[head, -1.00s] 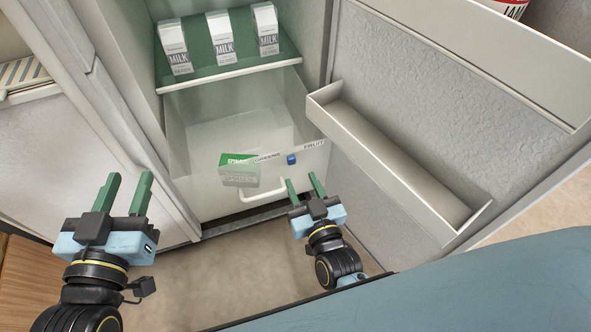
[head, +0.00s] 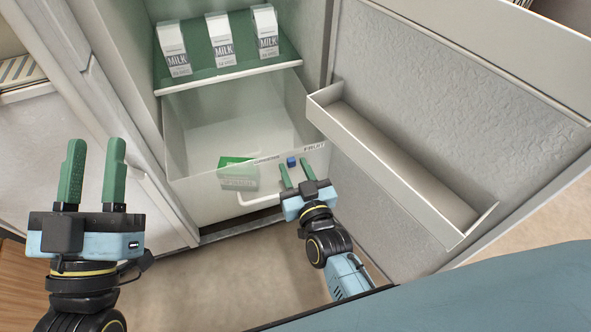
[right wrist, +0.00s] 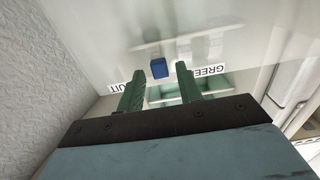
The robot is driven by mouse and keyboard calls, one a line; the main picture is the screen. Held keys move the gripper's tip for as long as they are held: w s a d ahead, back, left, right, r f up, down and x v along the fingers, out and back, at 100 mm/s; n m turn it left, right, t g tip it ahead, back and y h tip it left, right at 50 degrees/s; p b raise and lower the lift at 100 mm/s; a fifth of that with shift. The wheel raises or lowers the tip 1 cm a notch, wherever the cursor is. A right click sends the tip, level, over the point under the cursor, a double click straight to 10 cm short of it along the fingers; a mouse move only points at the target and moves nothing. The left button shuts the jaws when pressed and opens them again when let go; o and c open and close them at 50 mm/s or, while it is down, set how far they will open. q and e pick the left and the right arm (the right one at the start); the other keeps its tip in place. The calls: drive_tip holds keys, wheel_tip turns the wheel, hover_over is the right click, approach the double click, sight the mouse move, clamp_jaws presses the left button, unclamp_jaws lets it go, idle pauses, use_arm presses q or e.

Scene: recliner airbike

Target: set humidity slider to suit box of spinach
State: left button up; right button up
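The blue slider knob (head: 291,161) sits on the front of the clear crisper drawer (head: 205,193), between the GREENS and FRUIT labels and nearer FRUIT. It also shows in the right wrist view (right wrist: 159,68), between and beyond my right fingertips. The green and white spinach box (head: 238,172) shows through the drawer front, at its left. My right gripper (head: 298,175) is open and empty, just in front of the drawer below the knob; no contact with the knob is visible. My left gripper (head: 93,172) is open and empty, out to the left, away from the drawer.
A white handle (head: 259,200) sticks out of the drawer front, just left of my right gripper. The open fridge door (head: 440,120) with its shelf bin (head: 400,170) stands close on the right. Several milk cartons (head: 219,40) stand on the shelf above.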

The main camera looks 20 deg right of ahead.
sight(273, 164)
clamp_jaws()
